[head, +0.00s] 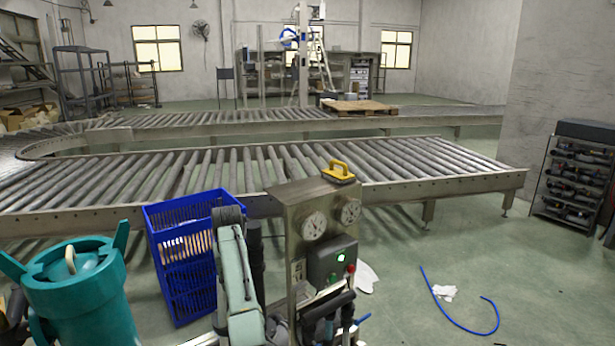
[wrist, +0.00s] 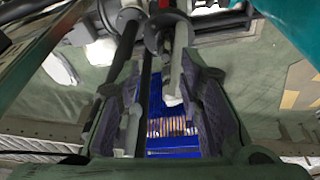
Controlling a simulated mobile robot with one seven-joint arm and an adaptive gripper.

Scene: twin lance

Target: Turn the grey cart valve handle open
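The grey cart (head: 302,205) stands in the lower middle of the head view, with two round gauges and a dark control box (head: 331,260) showing a lit green light and a red button. In the wrist view my gripper (wrist: 164,108) is open, one dark padded finger at each side. A pale grey lever-like bar (wrist: 176,72) hangs from a round fitting (wrist: 163,32) into the gap between the fingers; it may be the valve handle. Contact with the fingers cannot be told. I cannot make out the valve handle or my fingertips in the head view.
A blue crate (head: 185,258) stands left of the cart; it shows beyond the fingers in the wrist view (wrist: 170,145). A teal tank (head: 82,295) stands at lower left. Roller conveyors (head: 420,170) run behind. A blue hose (head: 463,325) lies on open floor at right.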

